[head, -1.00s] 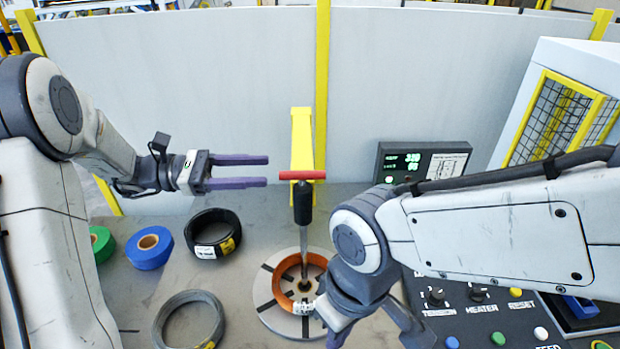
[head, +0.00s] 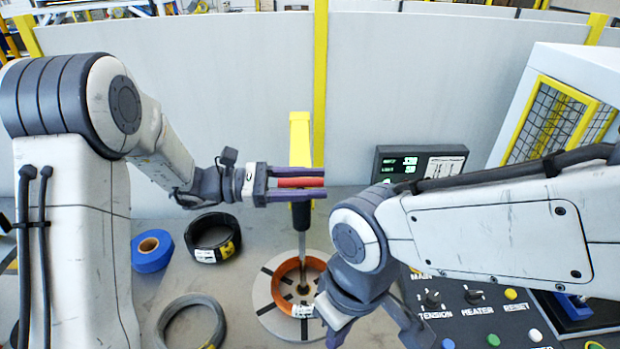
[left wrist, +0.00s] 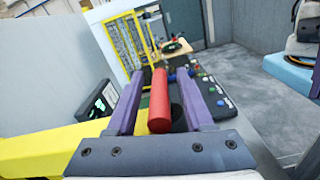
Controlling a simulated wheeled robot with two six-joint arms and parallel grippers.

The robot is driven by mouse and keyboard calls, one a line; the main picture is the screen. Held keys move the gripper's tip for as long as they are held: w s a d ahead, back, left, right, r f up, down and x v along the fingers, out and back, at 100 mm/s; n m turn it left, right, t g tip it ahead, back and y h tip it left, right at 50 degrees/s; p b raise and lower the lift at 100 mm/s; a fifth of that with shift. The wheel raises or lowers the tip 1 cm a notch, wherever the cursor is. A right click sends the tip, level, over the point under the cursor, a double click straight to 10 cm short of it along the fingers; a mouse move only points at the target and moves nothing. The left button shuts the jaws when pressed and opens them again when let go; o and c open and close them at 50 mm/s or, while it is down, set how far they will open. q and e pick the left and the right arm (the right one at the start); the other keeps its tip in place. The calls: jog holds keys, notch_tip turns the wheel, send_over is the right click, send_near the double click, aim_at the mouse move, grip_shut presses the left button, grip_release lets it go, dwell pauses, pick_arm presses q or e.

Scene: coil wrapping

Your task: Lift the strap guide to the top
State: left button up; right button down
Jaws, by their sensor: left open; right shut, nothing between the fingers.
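The strap guide is an upright rod with a black collar (head: 301,215) and a red crossbar handle (head: 300,183) on top. It stands over the round turntable (head: 262,301), where an orange-brown coil (head: 283,291) lies around its foot. My left gripper (head: 312,183) is open, with its purple fingers above and below the red handle in the head view. In the left wrist view the red handle (left wrist: 159,100) lies lengthwise between the two fingers (left wrist: 160,95), with gaps at both sides. My right gripper (head: 375,330) is low beside the turntable, and its fingertips are partly hidden by its own arm.
A yellow post (head: 300,140) stands just behind the handle. A black coil (head: 213,238), a blue roll (head: 151,251) and a grey coil (head: 164,318) lie left of the turntable. A control panel (head: 478,325) and a display (head: 412,163) are at right.

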pick_arm(q)
grip_shut()
dwell(1.4)
